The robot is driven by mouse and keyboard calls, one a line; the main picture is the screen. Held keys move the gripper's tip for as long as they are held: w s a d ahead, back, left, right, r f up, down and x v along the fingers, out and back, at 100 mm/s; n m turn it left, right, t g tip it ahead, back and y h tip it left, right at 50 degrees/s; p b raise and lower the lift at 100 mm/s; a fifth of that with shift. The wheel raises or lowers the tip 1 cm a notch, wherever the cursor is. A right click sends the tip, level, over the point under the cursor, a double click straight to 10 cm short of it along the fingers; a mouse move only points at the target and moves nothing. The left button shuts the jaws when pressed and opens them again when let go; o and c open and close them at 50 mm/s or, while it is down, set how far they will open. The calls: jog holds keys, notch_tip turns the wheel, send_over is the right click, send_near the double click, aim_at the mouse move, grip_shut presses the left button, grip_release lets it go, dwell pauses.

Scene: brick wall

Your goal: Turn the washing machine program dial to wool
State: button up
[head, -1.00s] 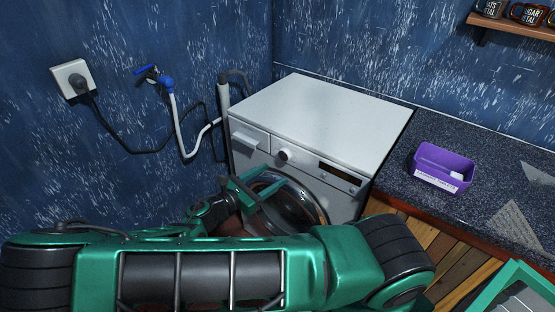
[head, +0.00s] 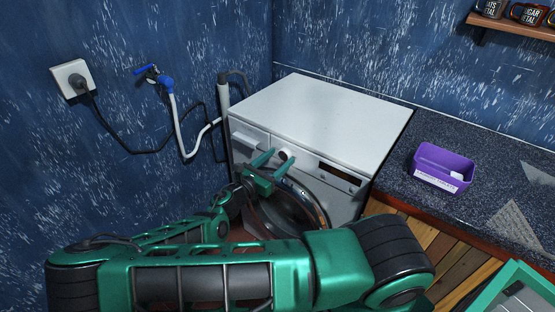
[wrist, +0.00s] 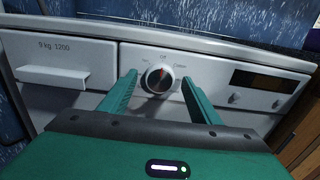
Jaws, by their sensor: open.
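The white washing machine (head: 320,115) stands against the blue wall, with its round door (head: 295,208) below the front panel. Its program dial (head: 284,155) is a round silver and black knob on the panel; it also shows in the wrist view (wrist: 159,78). Small print around it includes "Off" at the top and "Cotton" at upper right; the other labels are too small to read surely. My gripper (head: 273,160) is open in front of the panel. In the wrist view its fingers (wrist: 158,92) stand left and right of the dial, apart from it.
A detergent drawer (wrist: 60,77) lies left of the dial, and a dark display (wrist: 270,81) with small buttons lies right. A purple tub (head: 441,168) sits on the dark counter (head: 400,180). A tap (head: 160,80) with a white hose and a socket (head: 72,80) are on the left wall.

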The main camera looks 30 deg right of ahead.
jog(key=shift+w+d, duration=0.2)
jog(key=shift+d, duration=0.2)
